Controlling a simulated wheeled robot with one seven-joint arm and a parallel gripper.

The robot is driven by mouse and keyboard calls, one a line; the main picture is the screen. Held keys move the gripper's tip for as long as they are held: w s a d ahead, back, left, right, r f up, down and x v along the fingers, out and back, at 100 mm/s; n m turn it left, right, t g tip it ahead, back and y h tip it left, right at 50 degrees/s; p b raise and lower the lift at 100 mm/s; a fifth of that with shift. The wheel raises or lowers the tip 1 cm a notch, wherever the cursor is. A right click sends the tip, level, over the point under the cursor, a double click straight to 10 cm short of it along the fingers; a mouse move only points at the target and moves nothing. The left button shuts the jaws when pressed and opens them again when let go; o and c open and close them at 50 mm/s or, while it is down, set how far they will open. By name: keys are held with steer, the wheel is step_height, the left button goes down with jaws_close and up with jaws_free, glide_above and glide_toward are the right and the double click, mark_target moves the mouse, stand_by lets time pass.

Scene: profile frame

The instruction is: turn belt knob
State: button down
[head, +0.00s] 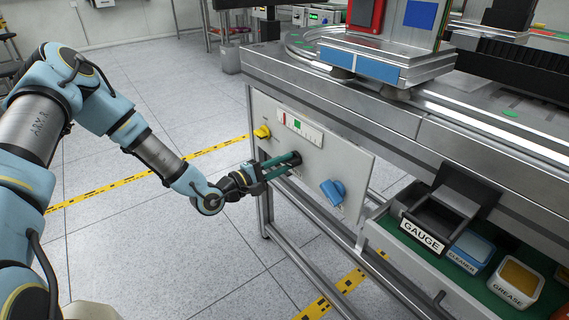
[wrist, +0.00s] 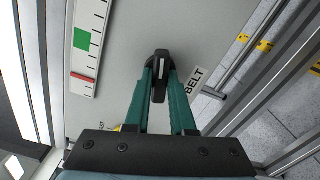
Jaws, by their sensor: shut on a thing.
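The belt knob (wrist: 160,73) is black with a pale line along it and sits on the grey panel (wrist: 125,45), beside a "BELT" label (wrist: 194,80). The knob's long side runs nearly upright in the wrist view, leaning slightly. My gripper (wrist: 161,82) has green fingers, one on each side of the knob, shut on it. In the head view my gripper (head: 295,160) reaches the panel between the yellow knob (head: 262,132) and the blue knob (head: 333,192). The belt knob is mostly hidden there behind the fingers.
A scale with green and red marks (head: 300,128) is above my gripper on the panel. A conveyor edge (head: 420,125) overhangs the panel. Bins labelled "GAUGE" (head: 424,238), "CLEANER" (head: 467,262) and "GREASE" (head: 510,294) stand at lower right. The floor to the left is open.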

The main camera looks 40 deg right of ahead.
steer(key=m+b, duration=0.2)
steer(key=m, duration=0.3)
steer(key=shift+f, duration=0.15)
steer(key=m+b, duration=0.2)
steer(key=m, duration=0.3)
steer(key=shift+m, duration=0.4)
steer(key=m+b, duration=0.2)
steer(key=m, duration=0.3)
steer(key=shift+m+b, duration=0.3)
steer(key=shift+b, duration=0.1)
steer(key=m+b, duration=0.2)
steer(key=m, duration=0.2)
steer(key=shift+m+b, duration=0.3)
steer(key=shift+b, duration=0.1)
steer(key=c, duration=0.8)
jaws_free()
steer(key=shift+o, duration=0.2)
